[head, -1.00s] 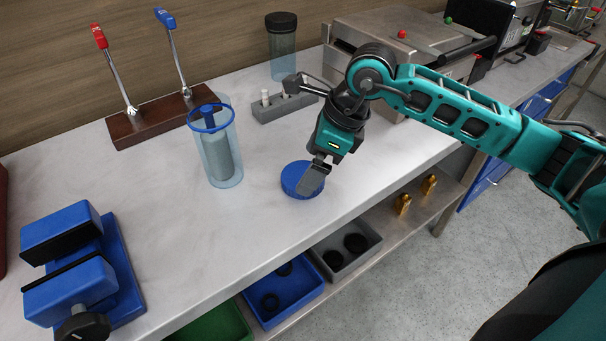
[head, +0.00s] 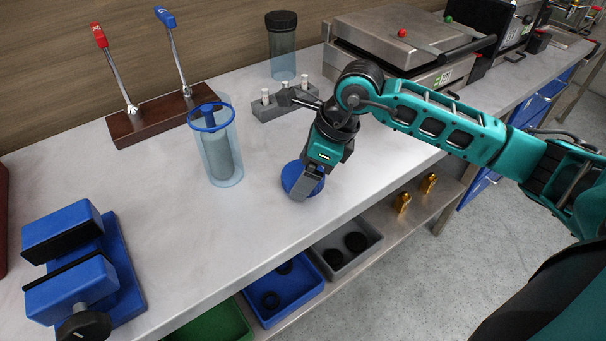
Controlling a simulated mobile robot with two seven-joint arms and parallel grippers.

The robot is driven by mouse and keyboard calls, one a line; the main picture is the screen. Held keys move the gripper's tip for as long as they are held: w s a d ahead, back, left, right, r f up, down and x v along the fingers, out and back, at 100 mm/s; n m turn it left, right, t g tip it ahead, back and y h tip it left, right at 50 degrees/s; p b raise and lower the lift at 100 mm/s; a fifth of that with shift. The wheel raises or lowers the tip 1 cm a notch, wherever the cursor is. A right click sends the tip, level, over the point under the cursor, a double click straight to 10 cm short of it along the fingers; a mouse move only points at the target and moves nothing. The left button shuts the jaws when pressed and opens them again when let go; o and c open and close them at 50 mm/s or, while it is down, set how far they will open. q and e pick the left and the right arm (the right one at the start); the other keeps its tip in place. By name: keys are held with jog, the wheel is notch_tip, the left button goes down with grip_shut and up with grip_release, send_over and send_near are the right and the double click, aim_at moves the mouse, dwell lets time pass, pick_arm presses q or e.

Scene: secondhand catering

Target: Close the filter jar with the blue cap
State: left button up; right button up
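The filter jar (head: 224,165) is a clear bluish cylinder standing upright on the counter, with a grey filter inside and a blue ring at its open top. The blue cap (head: 290,176) lies on the counter to the right of the jar, partly hidden by my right gripper. My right gripper (head: 304,187) points down at the cap, its fingers over the cap's right part. I cannot tell whether the fingers are open or closed on it. My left gripper is not in view.
A blue vise (head: 80,270) stands at the front left. A wooden base with red and blue levers (head: 165,118), a grey block with white pegs (head: 285,104), a dark-lidded jar (head: 282,50) and a grill (head: 400,40) stand behind. Bins (head: 285,290) sit below the counter edge.

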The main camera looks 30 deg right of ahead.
jog(key=shift+r, duration=0.1)
notch_tip(320, 180, up, 10)
jog(key=shift+f, duration=0.1)
dwell(0.4)
dwell(0.4)
